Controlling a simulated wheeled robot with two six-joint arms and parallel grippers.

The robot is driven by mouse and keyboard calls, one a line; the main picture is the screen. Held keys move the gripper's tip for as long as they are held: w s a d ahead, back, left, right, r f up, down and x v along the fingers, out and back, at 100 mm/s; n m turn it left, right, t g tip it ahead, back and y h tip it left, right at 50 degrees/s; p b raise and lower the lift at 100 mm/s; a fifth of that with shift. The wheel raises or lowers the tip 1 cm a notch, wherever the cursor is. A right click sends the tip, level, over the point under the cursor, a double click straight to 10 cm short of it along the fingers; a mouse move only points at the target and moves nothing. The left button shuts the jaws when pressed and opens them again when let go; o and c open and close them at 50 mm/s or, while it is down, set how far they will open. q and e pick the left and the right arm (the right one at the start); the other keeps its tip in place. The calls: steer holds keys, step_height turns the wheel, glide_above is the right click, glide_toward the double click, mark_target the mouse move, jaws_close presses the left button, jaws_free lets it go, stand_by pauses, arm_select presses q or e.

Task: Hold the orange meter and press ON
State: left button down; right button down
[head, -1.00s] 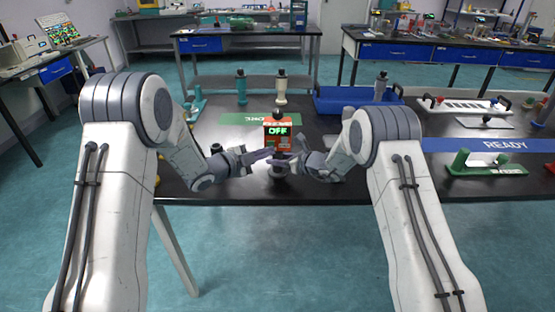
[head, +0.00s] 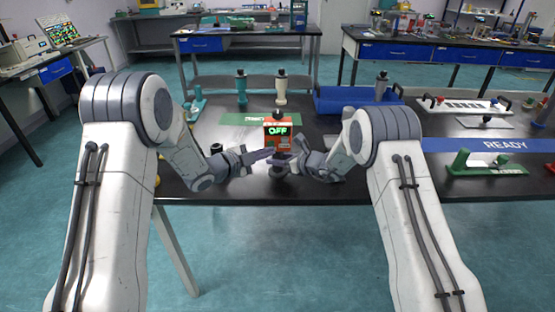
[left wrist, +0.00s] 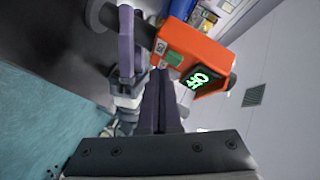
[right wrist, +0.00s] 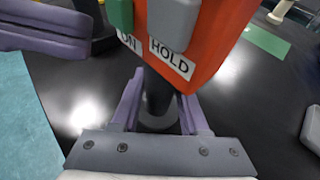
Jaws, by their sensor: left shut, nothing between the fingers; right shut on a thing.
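The orange meter (head: 278,143) stands upright over the table, its display reading OFF in green. In the right wrist view its orange body (right wrist: 222,28) has a green button (right wrist: 120,12) by the ON label and a grey button (right wrist: 173,22) above the HOLD label. My right gripper (right wrist: 160,92) is shut on the meter's dark handle below the body. My left gripper (left wrist: 163,75) is shut and empty, its tips close to the lower part of the meter (left wrist: 190,45). It also shows at the left of the right wrist view (right wrist: 80,33), apart from the green button.
A grey round base (head: 279,171) sits under the meter. A green mat (head: 250,119) lies behind it, with a teal bottle (head: 241,91) and a cream bottle (head: 280,92) farther back. A blue tray (head: 340,102) and a green holder (head: 485,165) are to the right.

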arm_select(q)
steer(key=shift+w, duration=0.1)
steer(key=shift+w, duration=0.4)
steer(key=shift+w, duration=0.2)
stand_by(0.7)
steer(key=shift+s, duration=0.7)
steer(key=shift+s, duration=0.1)
steer(key=s, duration=0.5)
steer(key=shift+s, duration=0.4)
